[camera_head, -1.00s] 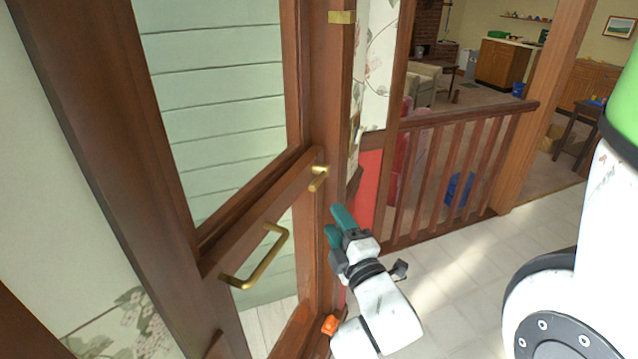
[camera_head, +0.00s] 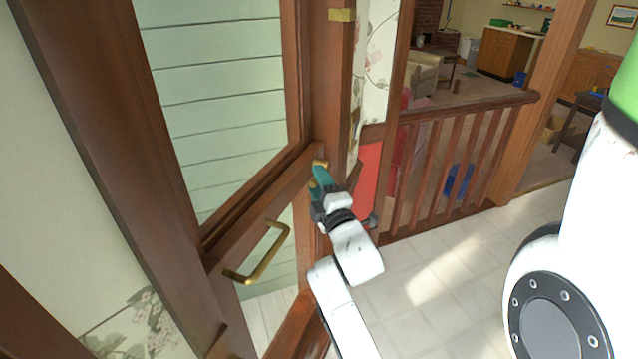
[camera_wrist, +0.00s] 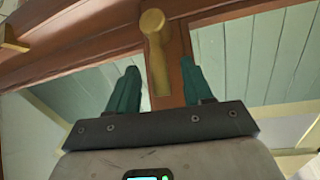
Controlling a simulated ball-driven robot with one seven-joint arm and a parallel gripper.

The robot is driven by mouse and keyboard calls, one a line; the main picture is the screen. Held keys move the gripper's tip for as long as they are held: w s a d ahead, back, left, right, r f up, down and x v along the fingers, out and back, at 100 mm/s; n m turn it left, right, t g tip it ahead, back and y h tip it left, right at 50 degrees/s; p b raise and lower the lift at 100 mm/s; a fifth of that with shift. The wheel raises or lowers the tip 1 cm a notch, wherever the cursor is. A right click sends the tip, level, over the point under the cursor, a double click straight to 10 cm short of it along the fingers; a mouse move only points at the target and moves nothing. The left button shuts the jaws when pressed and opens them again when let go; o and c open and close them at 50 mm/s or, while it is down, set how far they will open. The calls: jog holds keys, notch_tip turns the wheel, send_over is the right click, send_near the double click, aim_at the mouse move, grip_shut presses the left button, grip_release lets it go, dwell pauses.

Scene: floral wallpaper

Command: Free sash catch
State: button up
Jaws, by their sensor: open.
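The brass sash catch (camera_head: 319,164) sits on the wooden window frame, at the right end of the middle rail. My gripper covers much of it in the head view. In the wrist view the catch's lever (camera_wrist: 154,52) hangs down from its rounded pivot, between my two fingers as seen from there. My gripper (camera_head: 320,180) has teal fingers pointing up at the catch. In the wrist view my gripper (camera_wrist: 164,84) is open, with a finger on each side of the lever. I cannot tell whether either finger touches it.
A brass pull handle (camera_head: 262,255) is on the sash, left of and below the catch. A brass plate (camera_head: 341,15) is higher on the frame. A red panel (camera_head: 366,185) and a wooden railing (camera_head: 460,165) stand to the right. Tiled floor is clear at lower right.

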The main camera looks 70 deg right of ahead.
jog(key=shift+c, duration=0.4)
grip_shut()
